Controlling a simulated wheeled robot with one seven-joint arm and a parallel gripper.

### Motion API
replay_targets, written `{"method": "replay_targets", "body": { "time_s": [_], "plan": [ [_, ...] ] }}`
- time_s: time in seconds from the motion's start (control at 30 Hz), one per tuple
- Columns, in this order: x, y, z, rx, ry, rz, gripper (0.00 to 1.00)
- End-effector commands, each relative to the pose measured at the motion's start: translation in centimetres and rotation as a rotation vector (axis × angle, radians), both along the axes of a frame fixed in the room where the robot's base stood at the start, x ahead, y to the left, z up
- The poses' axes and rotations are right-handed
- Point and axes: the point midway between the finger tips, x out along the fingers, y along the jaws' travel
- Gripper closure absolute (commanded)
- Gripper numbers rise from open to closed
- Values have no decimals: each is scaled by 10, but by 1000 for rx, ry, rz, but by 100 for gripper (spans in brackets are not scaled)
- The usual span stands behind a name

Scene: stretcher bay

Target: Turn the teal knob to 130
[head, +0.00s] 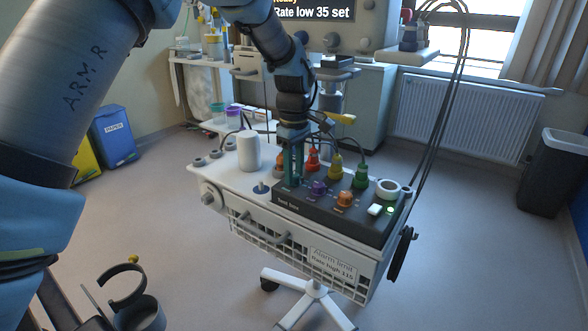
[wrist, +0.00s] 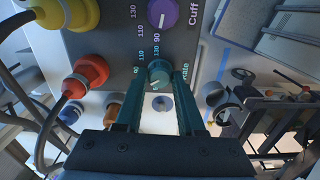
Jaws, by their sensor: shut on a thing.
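My gripper (head: 291,181) points down at the panel's left end in the head view and hides the knob there. In the wrist view, its two teal fingers are on either side of the knob and shut on it. A pale mark shows on the knob's near side, but its exact setting cannot be read.
A purple knob (head: 319,188) and an orange knob (head: 345,199) stand right of my gripper. Red, yellow and green plugs (head: 361,175) with cables line the panel's back. A white cylinder (head: 248,151) stands left on the cart. A screen (head: 314,12) reads "Rate low 35 set".

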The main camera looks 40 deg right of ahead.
Motion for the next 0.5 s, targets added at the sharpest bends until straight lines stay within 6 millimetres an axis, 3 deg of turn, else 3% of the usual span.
{"method": "replay_targets", "body": {
  "time_s": [0.5],
  "plan": [
    [0, 0, 0, -2, 1, -488, 100]
  ]
}}
